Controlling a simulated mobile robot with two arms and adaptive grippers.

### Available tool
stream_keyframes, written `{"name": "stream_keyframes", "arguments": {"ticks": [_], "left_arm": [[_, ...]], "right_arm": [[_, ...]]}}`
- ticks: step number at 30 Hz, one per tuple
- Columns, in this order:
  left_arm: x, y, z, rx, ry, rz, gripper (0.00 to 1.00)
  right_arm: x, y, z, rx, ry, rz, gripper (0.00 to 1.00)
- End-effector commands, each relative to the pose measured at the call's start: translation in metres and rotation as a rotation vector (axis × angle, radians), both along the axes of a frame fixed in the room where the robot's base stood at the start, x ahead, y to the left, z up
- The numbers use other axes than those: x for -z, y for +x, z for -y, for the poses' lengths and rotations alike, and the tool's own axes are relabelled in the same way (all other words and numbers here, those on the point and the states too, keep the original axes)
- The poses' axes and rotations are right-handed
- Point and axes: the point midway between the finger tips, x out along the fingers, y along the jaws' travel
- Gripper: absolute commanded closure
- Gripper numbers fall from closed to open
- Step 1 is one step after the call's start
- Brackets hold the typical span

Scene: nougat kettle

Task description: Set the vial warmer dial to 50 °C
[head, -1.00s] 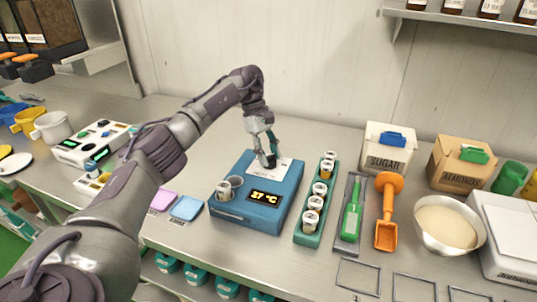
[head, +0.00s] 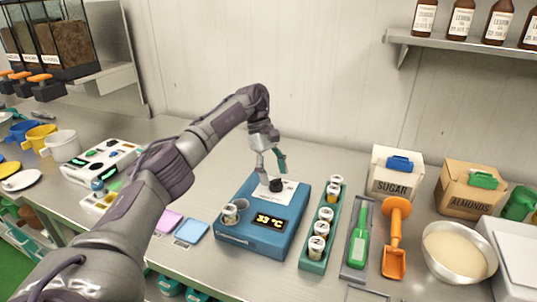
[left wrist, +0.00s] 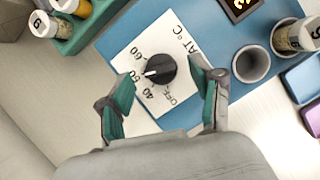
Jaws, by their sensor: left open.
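The blue vial warmer (head: 240,241) stands on the bench, its display (head: 269,221) reading 33 °C. Its black dial (head: 276,186) sits on a white scale plate marked OFF, 40, 50 and 60. In the left wrist view the dial (left wrist: 160,69) has its white mark pointing left, toward the 50. My left gripper (head: 271,164) is open just above the dial, with nothing between its fingers. In the left wrist view its teal fingertips (left wrist: 163,82) lie apart on either side of the dial. My right gripper is not in view.
A vial (head: 230,214) sits in the warmer's front left well, beside an empty well. A green rack (head: 312,264) of several vials stands close on the warmer's right. Pink and blue pads (head: 191,231) lie on its left. Sugar and almond boxes stand farther right.

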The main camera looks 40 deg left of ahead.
Motion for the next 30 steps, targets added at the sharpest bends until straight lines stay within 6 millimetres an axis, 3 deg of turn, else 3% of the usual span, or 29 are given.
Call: {"name": "stream_keyframes", "arguments": {"ticks": [7, 12, 19, 30], "left_arm": [[-0.054, 0.005, -0.02, -0.003, -0.001, 0.006, 0.35], [-0.081, 0.006, -0.032, -0.001, -0.001, 0.003, 0.35], [-0.095, 0.007, -0.039, -0.001, 0.0, 0.002, 0.35], [-0.098, 0.006, -0.04, 0.001, 0.0, 0.002, 0.35]], "right_arm": [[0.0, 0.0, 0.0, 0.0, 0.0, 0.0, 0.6], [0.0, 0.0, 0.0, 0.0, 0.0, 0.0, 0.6], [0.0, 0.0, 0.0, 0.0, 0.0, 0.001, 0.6], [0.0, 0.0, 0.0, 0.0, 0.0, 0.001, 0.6]]}}
